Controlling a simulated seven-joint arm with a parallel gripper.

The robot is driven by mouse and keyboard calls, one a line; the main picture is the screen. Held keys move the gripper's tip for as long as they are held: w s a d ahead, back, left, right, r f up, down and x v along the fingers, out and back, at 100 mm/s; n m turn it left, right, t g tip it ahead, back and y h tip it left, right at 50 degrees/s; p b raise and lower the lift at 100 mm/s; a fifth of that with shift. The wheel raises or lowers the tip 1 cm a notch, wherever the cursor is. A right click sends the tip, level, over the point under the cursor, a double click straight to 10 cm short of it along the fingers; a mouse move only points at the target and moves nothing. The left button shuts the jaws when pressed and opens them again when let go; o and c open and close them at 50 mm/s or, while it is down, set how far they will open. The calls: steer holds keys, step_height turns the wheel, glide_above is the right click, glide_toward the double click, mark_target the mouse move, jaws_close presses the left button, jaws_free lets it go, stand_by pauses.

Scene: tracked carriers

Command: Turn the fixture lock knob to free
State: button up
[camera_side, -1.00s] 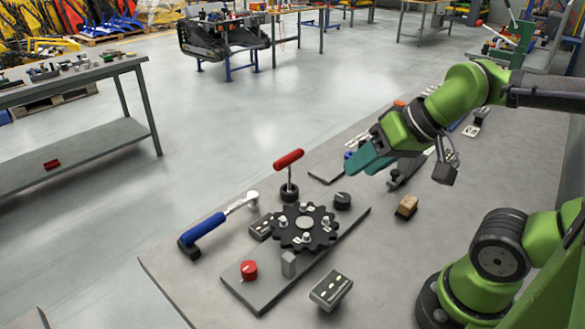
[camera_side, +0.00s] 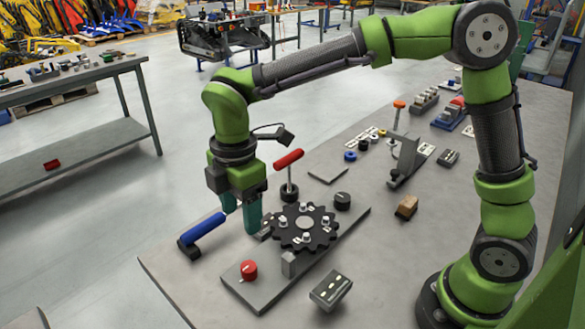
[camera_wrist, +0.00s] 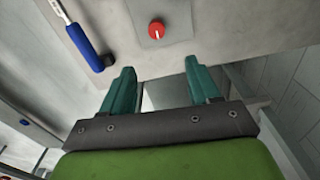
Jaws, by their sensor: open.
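A red knob (camera_side: 249,270) with a white pointer line sits on the near left corner of a dark fixture plate (camera_side: 262,294). The red knob (camera_wrist: 156,30) also shows ahead of the fingers in the wrist view. A black knob (camera_side: 342,201) sits at the plate's far end. I cannot tell from labels which knob is the lock. My gripper (camera_side: 241,222) points down, open and empty, above the bench left of the toothed disc. In the wrist view my gripper (camera_wrist: 160,72) has its teal fingers spread, apart from the red knob.
A toothed black disc (camera_side: 304,227) with several posts stands on the plate, a red-handled lever (camera_side: 288,160) behind it.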

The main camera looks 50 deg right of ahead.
mark_target(248, 267)
steer(key=f+n, duration=0.1)
steer(key=f, duration=0.4)
steer(key=f+n, duration=0.1)
steer(key=f, duration=0.4)
steer(key=f+n, duration=0.1)
steer(key=f, duration=0.4)
steer(key=shift+w+d+f, duration=0.1)
steer(key=shift+w+f, duration=0.15)
steer(key=shift+f, duration=0.1)
steer(key=c, duration=1)
steer(key=shift+c, duration=0.2)
